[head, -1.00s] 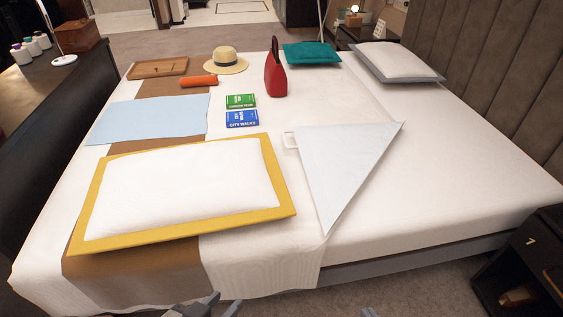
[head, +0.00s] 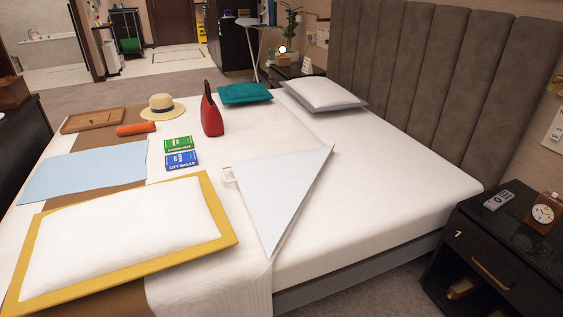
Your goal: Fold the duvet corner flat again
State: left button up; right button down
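The duvet corner (head: 279,192) is a pale blue-white triangle folded back on the bed, its long edge running from the upper right down to a point near the bed's front edge. A small white loop (head: 229,174) sticks out at its left. The white duvet (head: 205,262) covers the left part of the bed, and the bare white mattress (head: 385,185) shows to the right of the fold. Neither of my grippers is in the head view.
A yellow-edged white pillow (head: 228,240) lies left of the fold. A black nightstand (head: 490,235) stands at right. The mattress right of the fold is clear.

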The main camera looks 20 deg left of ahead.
aim_at(273, 188)
jog(key=z, duration=0.25)
jog(key=i, duration=1.45)
jog(key=u, duration=0.5)
